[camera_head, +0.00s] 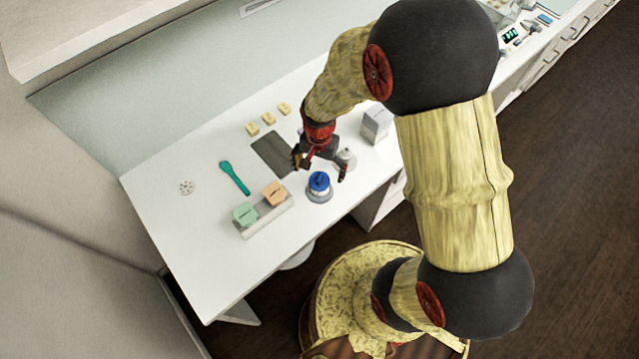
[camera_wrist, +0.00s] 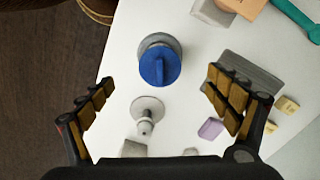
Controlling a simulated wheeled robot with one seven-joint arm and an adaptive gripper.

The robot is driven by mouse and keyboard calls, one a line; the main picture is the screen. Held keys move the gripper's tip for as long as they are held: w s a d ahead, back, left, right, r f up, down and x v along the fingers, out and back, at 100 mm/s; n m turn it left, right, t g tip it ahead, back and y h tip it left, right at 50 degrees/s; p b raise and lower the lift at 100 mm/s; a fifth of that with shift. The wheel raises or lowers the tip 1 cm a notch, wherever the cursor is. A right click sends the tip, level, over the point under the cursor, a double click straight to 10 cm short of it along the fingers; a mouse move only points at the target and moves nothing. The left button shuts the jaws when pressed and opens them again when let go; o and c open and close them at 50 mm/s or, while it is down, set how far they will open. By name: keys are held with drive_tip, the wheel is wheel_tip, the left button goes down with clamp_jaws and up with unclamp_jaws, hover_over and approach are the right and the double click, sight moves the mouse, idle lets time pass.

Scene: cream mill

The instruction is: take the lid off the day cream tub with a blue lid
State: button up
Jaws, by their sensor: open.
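The day cream tub (camera_head: 320,195) stands on the white table with a round blue lid (camera_head: 319,181) on it. The lid has a raised bar grip across its top. In the wrist view the blue lid (camera_wrist: 160,65) is at top centre, with the tub's grey rim (camera_wrist: 158,39) showing behind it. My gripper (camera_head: 321,168) is open and empty above the table, close behind the tub. In the wrist view my gripper's fingers (camera_wrist: 166,108) are spread wide, and the lid lies beyond the fingertips, not between the pads.
A pale nozzled piece (camera_wrist: 147,115) stands beside the tub. A grey box (camera_head: 376,124), a dark mat (camera_head: 272,154), a teal spatula (camera_head: 234,177), a rack (camera_head: 265,217) with green and orange blocks, and several yellow blocks (camera_head: 268,118) are around. The table's front left is clear.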

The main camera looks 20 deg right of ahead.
sight(319, 175)
drive_tip(key=shift+c, duration=0.2)
drive_tip(key=shift+f, duration=0.15)
drive_tip(key=shift+c, duration=0.5)
drive_tip(key=shift+w+f+b, duration=0.15)
drive_tip(key=shift+w+b, duration=0.1)
drive_tip(key=shift+b, duration=0.35)
drive_tip(key=shift+c, duration=0.7)
drive_tip(key=w+b, duration=0.1)
drive_tip(key=w+r+b, duration=0.1)
drive_tip(key=shift+r+n+t+b, duration=0.1)
drive_tip(key=shift+n+t+b, duration=0.2)
drive_tip(key=shift+c, duration=0.7)
drive_tip(key=r+n, duration=0.1)
drive_tip(key=n, duration=0.1)
drive_tip(key=s+r+n+b, duration=0.1)
drive_tip(key=r+n, duration=0.1)
drive_tip(key=shift+s+r+n, duration=0.1)
drive_tip(key=shift+s+n, duration=0.45)
drive_tip(key=shift+n, duration=0.55)
drive_tip(key=shift+f, duration=0.5)
drive_tip(key=shift+w+f+b, duration=0.1)
drive_tip(key=shift+f+b, duration=0.3)
drive_tip(key=shift+f, duration=3.05)
